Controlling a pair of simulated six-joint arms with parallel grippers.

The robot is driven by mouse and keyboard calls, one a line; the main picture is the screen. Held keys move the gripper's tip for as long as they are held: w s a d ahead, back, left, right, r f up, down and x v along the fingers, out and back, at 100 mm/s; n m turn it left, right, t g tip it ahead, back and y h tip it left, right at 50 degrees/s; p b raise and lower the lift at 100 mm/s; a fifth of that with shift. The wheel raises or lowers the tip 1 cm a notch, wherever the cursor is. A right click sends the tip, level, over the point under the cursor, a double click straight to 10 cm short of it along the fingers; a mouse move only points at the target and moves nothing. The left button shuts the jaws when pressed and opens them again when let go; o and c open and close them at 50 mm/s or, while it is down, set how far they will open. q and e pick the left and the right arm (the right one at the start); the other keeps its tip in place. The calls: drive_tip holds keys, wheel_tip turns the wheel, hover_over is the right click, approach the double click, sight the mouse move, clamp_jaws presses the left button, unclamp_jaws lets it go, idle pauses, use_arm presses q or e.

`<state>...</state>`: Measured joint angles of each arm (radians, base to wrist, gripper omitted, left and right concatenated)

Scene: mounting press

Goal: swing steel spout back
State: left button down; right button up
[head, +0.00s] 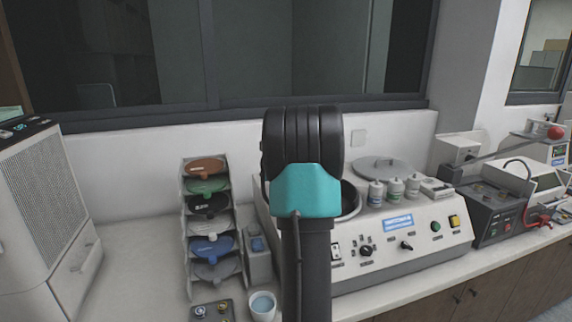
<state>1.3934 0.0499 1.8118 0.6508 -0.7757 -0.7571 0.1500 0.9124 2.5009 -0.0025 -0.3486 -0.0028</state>
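A grey bench machine (430,238) with a blue label, knobs and green and yellow buttons stands right of centre. Its round bowl (352,200) shows only at its right edge. A black arm link of mine with a teal band stands upright in front and covers the rest of the bowl. I cannot make out the steel spout; it may be hidden behind this link. Neither gripper's fingertips show, so I cannot tell where they are relative to the machine.
Several white bottles (395,188) and a round grey lid (380,167) sit on the machine. A rack of coloured discs (208,222) and a cup (263,304) stand to its left. A dark device (492,208) is close on its right. Bare counter (140,250) lies left of the rack.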

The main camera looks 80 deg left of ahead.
use_arm(q)
drive_tip(key=shift+r, duration=0.15)
drive_tip(key=c, duration=0.9)
unclamp_jaws()
drive_tip(key=shift+s+a, duration=0.1)
drive_tip(key=shift+s, duration=0.1)
drive_tip(key=shift+o, duration=1)
drive_tip(key=shift+w, duration=0.1)
drive_tip(key=shift+r, duration=0.4)
wheel_tip(320, 180, up, 3)
drive_tip(key=shift+f, duration=0.1)
drive_tip(key=d+r, duration=0.1)
drive_tip(key=d, duration=1.5)
drive_tip(key=shift+w, duration=0.1)
